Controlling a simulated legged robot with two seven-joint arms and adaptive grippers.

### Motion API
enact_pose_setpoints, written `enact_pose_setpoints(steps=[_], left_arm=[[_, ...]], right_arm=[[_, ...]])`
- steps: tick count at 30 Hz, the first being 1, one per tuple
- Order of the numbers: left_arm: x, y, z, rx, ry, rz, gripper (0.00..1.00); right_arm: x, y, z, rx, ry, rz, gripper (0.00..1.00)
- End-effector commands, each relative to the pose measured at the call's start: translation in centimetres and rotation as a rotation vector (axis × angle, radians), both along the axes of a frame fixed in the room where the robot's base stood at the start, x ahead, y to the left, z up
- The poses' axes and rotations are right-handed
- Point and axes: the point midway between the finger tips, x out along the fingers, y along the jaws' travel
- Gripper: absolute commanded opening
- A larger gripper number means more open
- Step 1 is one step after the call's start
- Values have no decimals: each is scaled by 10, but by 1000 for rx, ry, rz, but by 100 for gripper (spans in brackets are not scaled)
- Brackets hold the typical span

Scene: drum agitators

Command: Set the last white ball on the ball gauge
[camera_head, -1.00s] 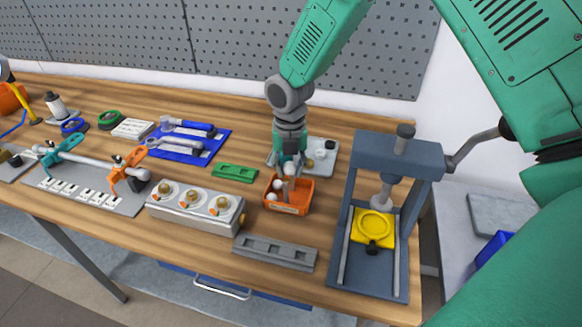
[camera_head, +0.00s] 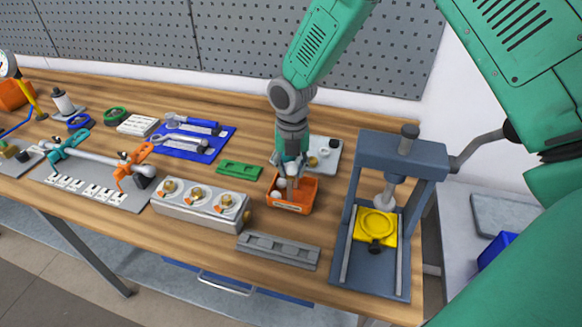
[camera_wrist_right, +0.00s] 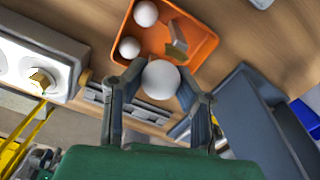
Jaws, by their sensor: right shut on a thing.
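My right gripper (camera_head: 291,178) points down over an orange bin (camera_head: 291,208). In the right wrist view the gripper (camera_wrist_right: 160,85) is shut on a white ball (camera_wrist_right: 160,80), held between its two fingers. Two other white balls (camera_wrist_right: 146,13) (camera_wrist_right: 129,47) lie in the bin, with a small grey-green piece (camera_wrist_right: 177,45). A grey bar with several recesses (camera_head: 278,250) lies in front of the bin. It may be the ball gauge; I see no ball on it. My left gripper is not in view.
A blue-grey press (camera_head: 400,150) with a yellow ring plate (camera_head: 394,228) stands right of the bin. A grey block with three brass fittings (camera_head: 200,220) is to the left. A green piece (camera_head: 239,169) and a light tray (camera_head: 331,158) lie behind.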

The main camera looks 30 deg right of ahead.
Motion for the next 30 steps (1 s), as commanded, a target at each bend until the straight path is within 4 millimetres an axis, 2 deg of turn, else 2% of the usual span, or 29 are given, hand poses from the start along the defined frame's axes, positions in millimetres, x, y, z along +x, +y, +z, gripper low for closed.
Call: enact_pose_setpoints(steps=[4,5,6,7,16,19,23,30], left_arm=[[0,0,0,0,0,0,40],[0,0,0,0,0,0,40],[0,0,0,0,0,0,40],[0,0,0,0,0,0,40],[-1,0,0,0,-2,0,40],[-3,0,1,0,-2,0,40],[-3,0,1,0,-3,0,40],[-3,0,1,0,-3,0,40]], right_arm=[[0,0,0,0,0,0,0],[0,0,0,0,0,0,31],[0,0,0,0,0,-1,45],[0,0,0,0,0,-1,48],[0,0,1,0,0,-1,48],[0,0,7,1,-1,-1,48],[1,0,28,1,-4,-2,48],[2,0,80,2,-5,-1,48]])
